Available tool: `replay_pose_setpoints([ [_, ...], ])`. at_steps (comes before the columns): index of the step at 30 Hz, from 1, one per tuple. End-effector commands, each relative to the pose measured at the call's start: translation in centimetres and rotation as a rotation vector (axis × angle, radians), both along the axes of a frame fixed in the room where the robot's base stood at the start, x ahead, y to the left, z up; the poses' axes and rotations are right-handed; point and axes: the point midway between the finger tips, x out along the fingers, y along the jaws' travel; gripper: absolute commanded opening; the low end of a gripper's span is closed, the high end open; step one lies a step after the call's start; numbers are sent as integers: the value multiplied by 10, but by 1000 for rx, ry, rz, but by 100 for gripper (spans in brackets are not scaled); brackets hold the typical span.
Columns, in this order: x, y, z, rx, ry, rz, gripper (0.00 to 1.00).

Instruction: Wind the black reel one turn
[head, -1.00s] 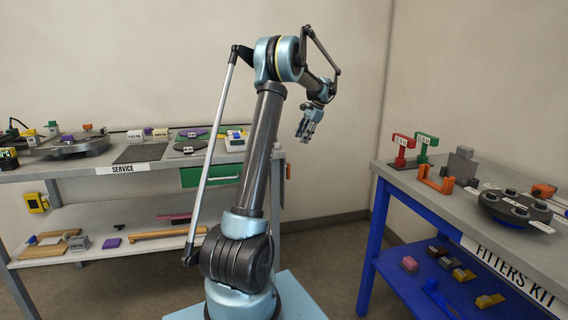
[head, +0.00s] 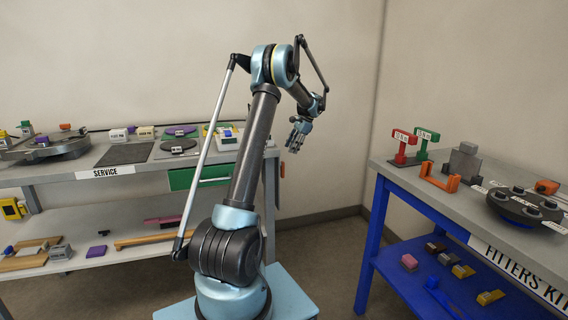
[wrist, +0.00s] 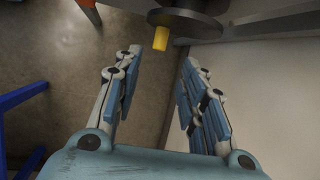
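In the wrist view, a dark round disc (wrist: 186,22) with a yellow peg (wrist: 161,38) shows at the top, partly cut off by the frame edge. It looks like the black reel with its handle. My gripper (wrist: 162,60) is open and empty, its fingers apart, with the peg beyond the fingertips and not touched. In the head view, my gripper (head: 297,138) hangs in the air just past the right end of the service bench (head: 60,178). I cannot make out the reel for certain in the head view.
The blue-legged fitters' kit table (head: 460,212) stands on the right, with red (head: 402,146) and green (head: 424,143) stands and a dark round fixture (head: 522,204). The service bench carries flat plates and small blocks. Open floor lies between the two.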

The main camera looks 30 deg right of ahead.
Motion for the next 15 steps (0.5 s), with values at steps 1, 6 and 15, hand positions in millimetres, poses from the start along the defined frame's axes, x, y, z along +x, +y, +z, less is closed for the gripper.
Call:
replay_pose_setpoints([
  [1,3,4,-8,0,0,2,38],
  [6,11,14,-35,1,1,1,38],
  [15,22,27,-72,0,0,1,38],
])
